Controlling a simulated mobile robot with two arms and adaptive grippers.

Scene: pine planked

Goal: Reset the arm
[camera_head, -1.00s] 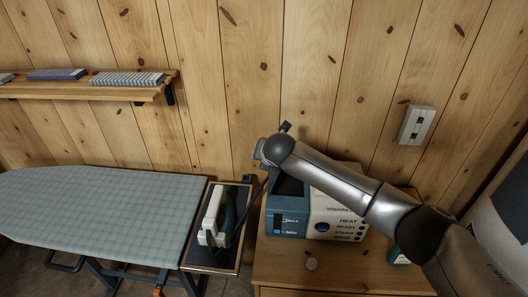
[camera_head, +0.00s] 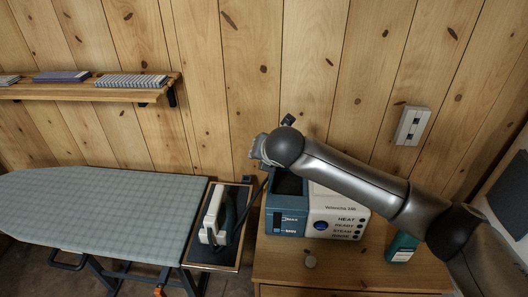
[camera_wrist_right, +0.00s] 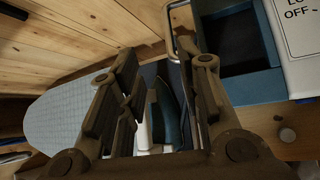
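My right arm (camera_head: 350,182) comes in from the right and reaches across above the steam station. Its wrist end is near the wall, and the gripper is mostly hidden there in the head view. In the right wrist view my right gripper (camera_wrist_right: 165,72) has its two fingers spread apart, with nothing held between them. Beyond the fingers shows the white and teal iron (camera_wrist_right: 163,112). In the head view the iron (camera_head: 213,213) rests on the dark iron rest at the board's end. My left gripper is not in view.
A grey ironing board (camera_head: 100,215) stands at left, below a shelf (camera_head: 130,95) with folded cloths. A wall outlet (camera_head: 413,125) is at right.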

